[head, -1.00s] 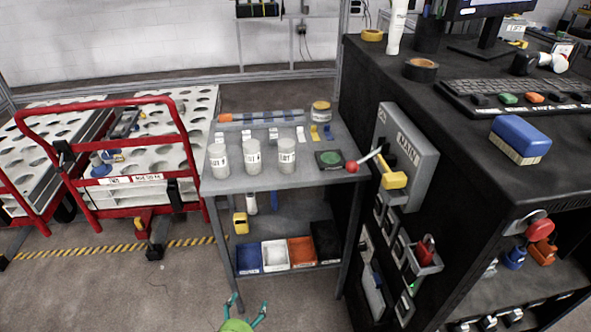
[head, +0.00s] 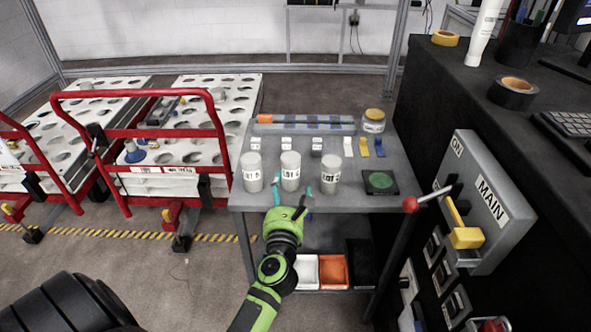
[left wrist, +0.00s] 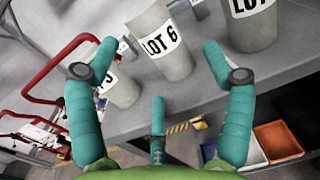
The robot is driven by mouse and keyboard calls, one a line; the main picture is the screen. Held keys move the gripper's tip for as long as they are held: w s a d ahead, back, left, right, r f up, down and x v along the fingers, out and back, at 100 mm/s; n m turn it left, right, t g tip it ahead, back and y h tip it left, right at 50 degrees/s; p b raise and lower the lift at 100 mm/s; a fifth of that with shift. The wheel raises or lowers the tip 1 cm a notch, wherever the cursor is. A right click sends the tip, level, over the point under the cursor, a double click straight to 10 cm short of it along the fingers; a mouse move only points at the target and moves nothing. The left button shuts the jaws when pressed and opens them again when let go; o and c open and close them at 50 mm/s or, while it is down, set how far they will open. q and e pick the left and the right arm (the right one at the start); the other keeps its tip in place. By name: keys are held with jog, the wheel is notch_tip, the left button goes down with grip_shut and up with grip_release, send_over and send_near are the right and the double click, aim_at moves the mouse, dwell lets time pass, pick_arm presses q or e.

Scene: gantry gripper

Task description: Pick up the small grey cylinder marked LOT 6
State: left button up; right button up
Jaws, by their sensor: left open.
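The small grey cylinder marked LOT 6 (head: 290,173) stands upright on the grey table, in the middle of a row of three similar cylinders. In the left wrist view the LOT 6 cylinder (left wrist: 168,50) shows its label between my fingers. My left gripper (head: 291,194) is green with teal fingers, open and empty, at the table's front edge just before that cylinder. Its fingers also show spread in the left wrist view (left wrist: 160,60). I cannot tell the exact gap to the cylinder. My right gripper is not in view.
Grey cylinders stand close on the left (head: 252,174) and right (head: 331,176) of LOT 6. A green-topped dark pad (head: 380,182) lies further right. Bins, including an orange one (head: 333,271), sit below.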

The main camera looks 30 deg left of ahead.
aim_at(286, 174)
pick_arm(q)
jog(key=shift+w+a+n, duration=0.1)
jog(key=shift+a+n, duration=0.15)
jog(key=shift+n, duration=0.25)
jog(key=shift+w+a, duration=0.25)
jog(key=shift+w, duration=0.1)
jog(key=x, duration=0.3)
jog(key=p+x, duration=0.1)
jog(key=x, duration=0.2)
jog(key=shift+w+a+r, duration=0.1)
jog(key=shift+a+r, duration=0.1)
jog(key=shift+a, duration=0.15)
jog(key=shift+r, duration=0.15)
jog(key=c, duration=1.4)
